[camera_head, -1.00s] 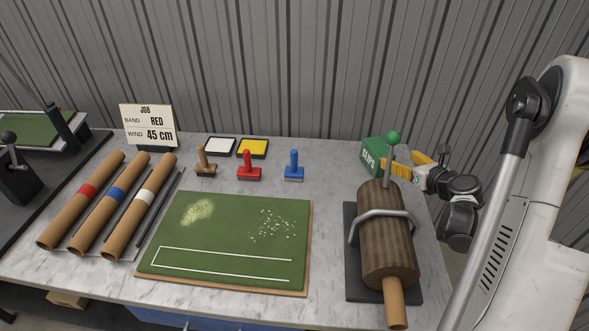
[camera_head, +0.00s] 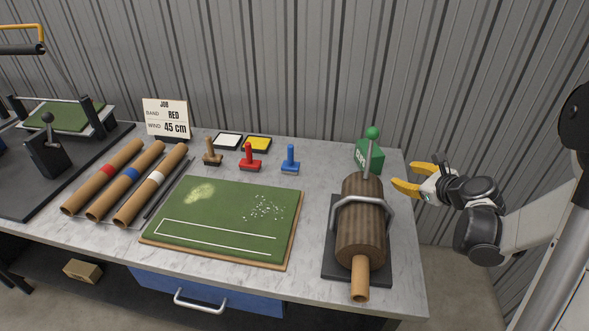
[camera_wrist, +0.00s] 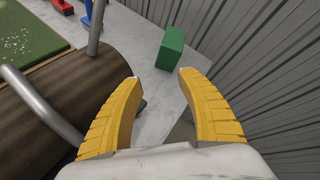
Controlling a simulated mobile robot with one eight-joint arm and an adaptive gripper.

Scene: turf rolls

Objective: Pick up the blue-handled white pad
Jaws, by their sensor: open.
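The blue-handled tool (camera_head: 291,160) stands upright on the bench, right of the red-handled one. Its upper base looks blue; I cannot see a white pad underneath. Part of it shows at the top edge of the wrist view (camera_wrist: 88,12). My gripper (camera_head: 402,175) has yellow fingers, spread apart and empty. It is to the right of the green box, around the bench's right edge, well away from the blue-handled tool. In the wrist view, nothing is held between the fingertips (camera_wrist: 160,79).
A brown roller (camera_head: 361,225) with a metal bar and green-knobbed lever lies between my gripper and the handled tools. A green box (camera_head: 370,157) stands behind it. Red-handled (camera_head: 250,158) and tan-handled (camera_head: 211,153) tools, white (camera_head: 228,140) and yellow (camera_head: 257,144) trays and a turf board (camera_head: 225,222) are left.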

